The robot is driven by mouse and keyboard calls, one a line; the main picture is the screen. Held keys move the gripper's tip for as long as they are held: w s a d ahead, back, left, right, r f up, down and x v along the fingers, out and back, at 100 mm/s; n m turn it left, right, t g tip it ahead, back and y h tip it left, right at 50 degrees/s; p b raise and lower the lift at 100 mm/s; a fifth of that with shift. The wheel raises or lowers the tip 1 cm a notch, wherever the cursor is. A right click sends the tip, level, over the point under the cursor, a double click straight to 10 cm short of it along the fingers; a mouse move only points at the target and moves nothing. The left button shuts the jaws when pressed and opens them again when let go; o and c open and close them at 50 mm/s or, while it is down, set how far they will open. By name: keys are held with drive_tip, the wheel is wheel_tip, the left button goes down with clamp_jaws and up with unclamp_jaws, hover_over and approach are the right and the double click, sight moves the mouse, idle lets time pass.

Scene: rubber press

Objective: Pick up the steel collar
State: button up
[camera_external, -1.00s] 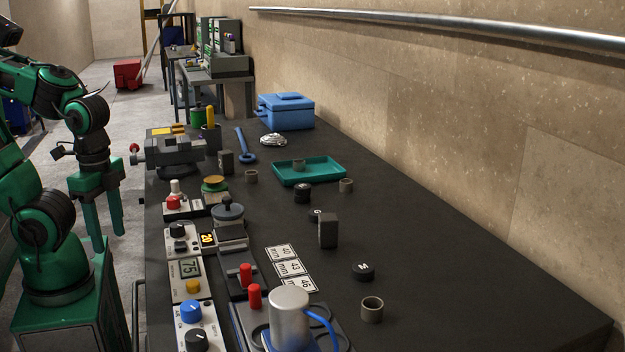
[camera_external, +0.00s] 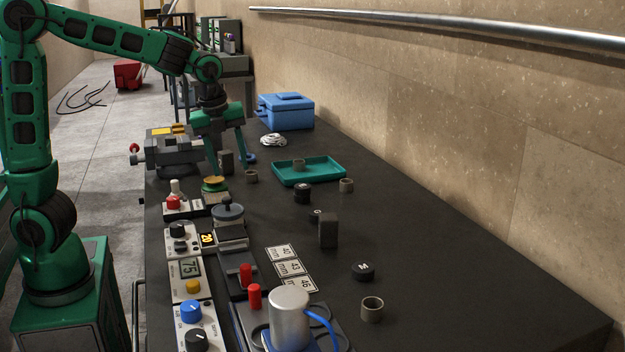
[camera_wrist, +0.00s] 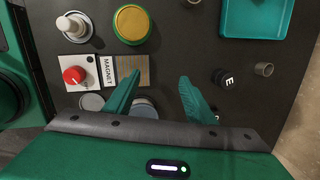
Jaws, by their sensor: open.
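Several grey ring-shaped collars stand on the dark bench; I cannot tell which is the steel one. My gripper (camera_external: 230,171) is open and empty above the bench's left part, left of the tray. In the wrist view its fingers (camera_wrist: 160,80) are apart beside a MAGNET label, with one collar (camera_wrist: 264,69) to their right.
A grey block (camera_external: 328,231) stands mid-bench, near black discs (camera_external: 363,271). Devices with knobs line the left side, including a red-knobbed magnet unit (camera_wrist: 75,75) and a yellow-topped dial (camera_wrist: 132,24). A blue box (camera_external: 286,111) is at the back. The right side is mostly clear.

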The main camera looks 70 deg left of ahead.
drive_tip(key=w+a+r+m+y, duration=0.25)
drive_tip(key=w+a+m, duration=0.3)
drive_tip(key=a, duration=0.65)
hover_over(251, 182)
drive_tip(key=shift+n, duration=0.25)
drive_tip(key=f, duration=0.5)
drive_tip(key=shift+s+a+f, duration=0.15)
drive_tip(key=shift+s+f, duration=0.1)
drive_tip(key=shift+s, duration=0.15)
drive_tip(key=x, duration=0.2)
drive_tip(key=d+x, duration=0.1)
drive_tip(key=x, duration=0.1)
drive_tip(key=shift+a+f, duration=0.1)
drive_tip(key=shift+f, duration=0.2)
drive_tip(key=shift+w+a+f, duration=0.2)
drive_tip(key=shift+f, duration=0.35)
drive_tip(key=shift+c, duration=0.6)
drive_tip(key=c, duration=1)
drive_tip(key=shift+r, duration=0.1)
drive_tip(key=shift+c, duration=0.2)
